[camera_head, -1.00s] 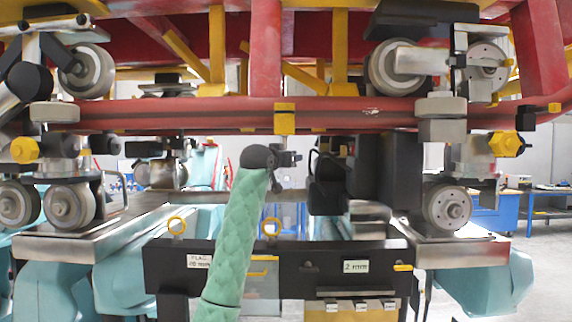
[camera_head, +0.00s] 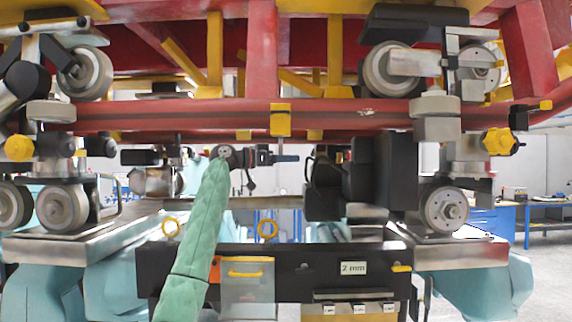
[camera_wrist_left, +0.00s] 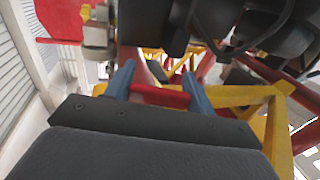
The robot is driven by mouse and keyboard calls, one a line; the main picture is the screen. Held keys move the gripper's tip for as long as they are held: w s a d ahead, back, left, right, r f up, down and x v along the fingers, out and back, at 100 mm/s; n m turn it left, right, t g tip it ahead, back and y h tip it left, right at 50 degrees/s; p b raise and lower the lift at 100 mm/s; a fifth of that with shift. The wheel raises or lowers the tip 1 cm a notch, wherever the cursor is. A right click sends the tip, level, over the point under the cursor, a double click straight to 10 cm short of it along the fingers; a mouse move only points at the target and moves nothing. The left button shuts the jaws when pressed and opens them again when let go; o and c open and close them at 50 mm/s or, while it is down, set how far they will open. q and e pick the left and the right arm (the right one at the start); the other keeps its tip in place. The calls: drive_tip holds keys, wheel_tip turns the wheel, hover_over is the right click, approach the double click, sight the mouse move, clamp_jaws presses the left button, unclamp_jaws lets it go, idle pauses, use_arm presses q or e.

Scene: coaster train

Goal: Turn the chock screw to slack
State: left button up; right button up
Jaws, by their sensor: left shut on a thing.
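My left gripper (camera_head: 287,158) is at the end of the green-sleeved arm, below the red rail, pointing right. In the left wrist view its two blue fingers (camera_wrist_left: 158,90) stand apart with a red piece (camera_wrist_left: 160,97) between them, and it is shut on that piece. Yellow hexagonal knobs sit on the wheel carriers at the left (camera_head: 19,148) and right (camera_head: 502,141), both away from the gripper. I cannot tell which part is the chock screw. My right gripper is not in view.
The red rail (camera_head: 350,113) with a yellow clamp (camera_head: 280,120) runs across above the gripper. Black blocks (camera_head: 368,185) stand right of it. Below is a black rack (camera_head: 290,270) with a "2 mm" label (camera_head: 353,268) and yellow rings. Wheels (camera_head: 446,209) flank both sides.

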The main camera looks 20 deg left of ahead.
use_arm(q)
drive_tip(key=shift+s+r+m+g+h, duration=0.15)
drive_tip(key=shift+m+g+h, duration=0.4)
drive_tip(key=shift+m+g, duration=0.45)
drive_tip(key=shift+s+m+g+h, duration=0.1)
drive_tip(key=shift+m+g+h, duration=0.5)
drive_tip(key=shift+g, duration=0.7)
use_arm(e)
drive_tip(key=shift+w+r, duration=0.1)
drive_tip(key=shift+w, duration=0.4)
use_arm(q)
drive_tip(key=shift+g, duration=0.3)
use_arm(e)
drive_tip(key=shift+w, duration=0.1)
use_arm(q)
drive_tip(key=o, duration=0.8)
drive_tip(key=shift+o, duration=0.9)
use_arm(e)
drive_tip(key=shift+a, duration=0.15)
use_arm(q)
drive_tip(key=b+v, duration=0.4)
drive_tip(key=v, duration=0.3)
drive_tip(key=shift+a, duration=0.35)
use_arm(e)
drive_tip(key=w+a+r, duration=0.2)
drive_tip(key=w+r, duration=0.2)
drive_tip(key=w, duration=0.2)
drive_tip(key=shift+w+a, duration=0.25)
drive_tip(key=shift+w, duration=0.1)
